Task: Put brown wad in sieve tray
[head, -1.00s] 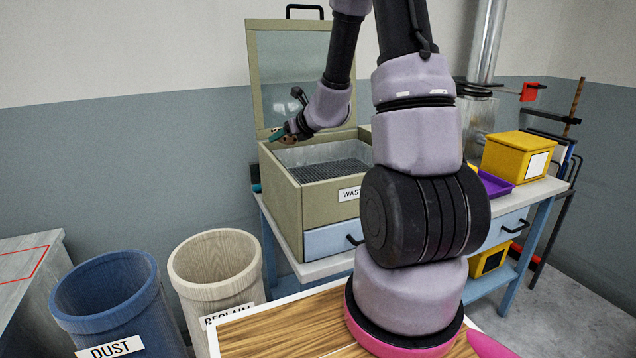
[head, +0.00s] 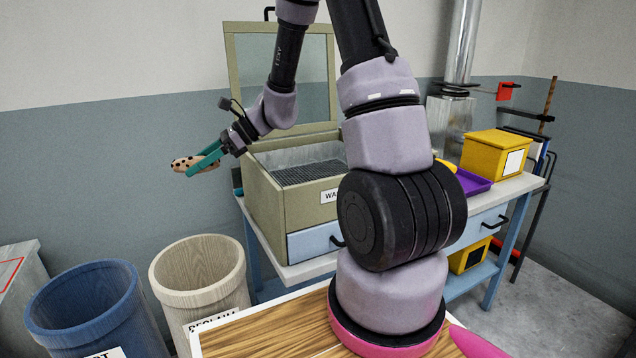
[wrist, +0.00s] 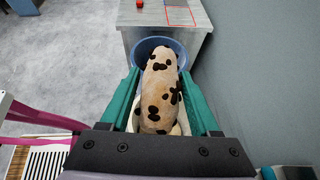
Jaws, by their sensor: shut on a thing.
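My gripper (head: 197,163) has teal fingers shut on a tan-brown wad with dark spots (head: 183,164). The wad also shows in the wrist view (wrist: 158,92), lengthwise between the fingers (wrist: 160,85), cream-tan with dark brown patches. My gripper holds it in the air to the left of the olive box. The sieve tray seems to be the dark mesh (head: 308,173) inside that box (head: 262,205), whose glazed lid (head: 290,75) stands open. The mesh looks empty where it shows; my arm hides its right side.
The blue bin's rim (wrist: 150,43) shows beyond the wad. A yellow box (head: 495,152) and purple tray (head: 474,182) sit on the bench at right.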

